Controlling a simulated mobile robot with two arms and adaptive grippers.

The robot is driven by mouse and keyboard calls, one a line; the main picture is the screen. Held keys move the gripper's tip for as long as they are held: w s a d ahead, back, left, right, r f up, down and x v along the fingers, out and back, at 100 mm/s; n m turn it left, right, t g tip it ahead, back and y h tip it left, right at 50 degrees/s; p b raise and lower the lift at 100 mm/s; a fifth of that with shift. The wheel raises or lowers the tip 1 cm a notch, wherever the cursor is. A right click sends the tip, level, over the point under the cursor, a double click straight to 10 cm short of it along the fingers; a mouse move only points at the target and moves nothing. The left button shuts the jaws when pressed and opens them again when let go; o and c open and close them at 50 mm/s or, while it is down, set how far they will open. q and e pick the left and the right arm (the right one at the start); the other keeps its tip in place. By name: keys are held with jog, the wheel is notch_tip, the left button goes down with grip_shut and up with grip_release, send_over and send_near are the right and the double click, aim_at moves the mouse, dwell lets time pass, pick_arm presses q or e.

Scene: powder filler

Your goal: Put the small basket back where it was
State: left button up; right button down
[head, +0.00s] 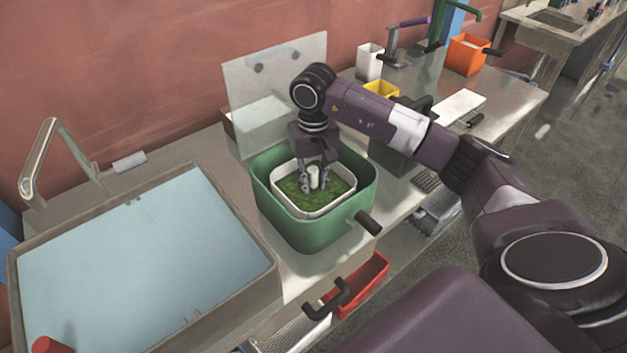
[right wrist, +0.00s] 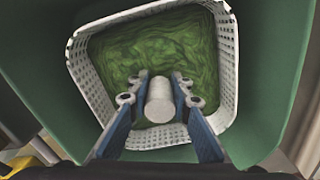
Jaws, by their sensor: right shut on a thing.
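A white perforated basket (head: 318,213) with green contents (head: 290,187) sits inside a larger green container (head: 305,235) on the metal counter. In the right wrist view the basket's pierced wall (right wrist: 226,65) surrounds the green contents (right wrist: 150,60). My right gripper (head: 315,185) points down into the basket and is shut on a white cylinder (right wrist: 160,99) in front of the green contents. I cannot tell whether the cylinder is part of the basket. My left gripper is not in view.
A wide sink (head: 140,260) with a tap (head: 50,165) lies to the left. A clear panel (head: 250,80) stands behind the green container. A red drawer-like bin (head: 362,287) sits below the counter edge. An orange bin (head: 465,55) and a yellow box (head: 381,90) stand farther right.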

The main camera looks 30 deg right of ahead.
jog(key=shift+f, duration=0.1)
jog(key=c, duration=1.8)
grip_release()
jog(key=shift+o, duration=0.2)
jog(key=shift+r, duration=0.3)
notch_tip(320, 180, up, 10)
jog(key=b, duration=0.3)
jog(key=shift+r, duration=0.9)
